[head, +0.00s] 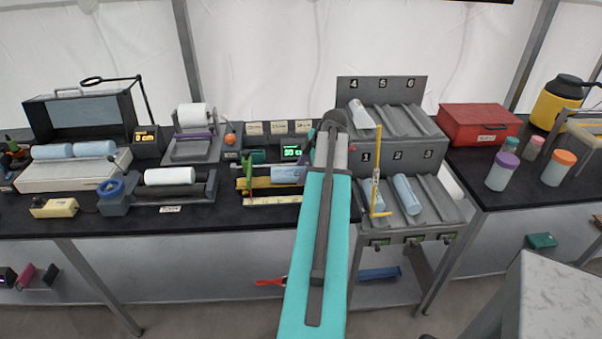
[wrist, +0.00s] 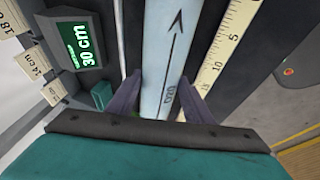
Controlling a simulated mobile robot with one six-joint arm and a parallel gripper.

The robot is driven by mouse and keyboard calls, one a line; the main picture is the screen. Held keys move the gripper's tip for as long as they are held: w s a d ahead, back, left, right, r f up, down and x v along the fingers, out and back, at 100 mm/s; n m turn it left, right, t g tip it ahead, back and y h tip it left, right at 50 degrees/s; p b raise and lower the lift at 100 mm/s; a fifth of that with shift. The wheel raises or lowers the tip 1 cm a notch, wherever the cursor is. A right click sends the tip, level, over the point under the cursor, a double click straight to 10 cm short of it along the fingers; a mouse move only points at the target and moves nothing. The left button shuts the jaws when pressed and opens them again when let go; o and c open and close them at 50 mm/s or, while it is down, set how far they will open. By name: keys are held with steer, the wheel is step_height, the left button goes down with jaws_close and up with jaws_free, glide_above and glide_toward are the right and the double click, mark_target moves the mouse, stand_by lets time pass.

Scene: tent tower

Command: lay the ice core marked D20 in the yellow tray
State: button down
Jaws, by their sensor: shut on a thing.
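The light blue ice core marked D20 (wrist: 168,60) is between the purple fingers of my gripper (wrist: 160,103), which is shut on it. An arrow runs along the core beside the mark. In the head view the core (head: 287,174) lies level at the measuring station, its right part hidden by my arm. My gripper is hidden behind my arm there.
A ruler (wrist: 222,55) runs beside the core, and a green display (wrist: 77,44) reads 30 cm. A numbered grey rack (head: 432,205) with cores stands right of my arm, with a thin yellow frame (head: 377,180) in front. A core holder (head: 170,187) is at left.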

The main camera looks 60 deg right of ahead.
steer(key=shift+f, duration=0.15)
steer(key=c, duration=0.8)
jaws_free()
steer(key=shift+b+v, duration=1.65)
steer(key=shift+v, duration=5.3)
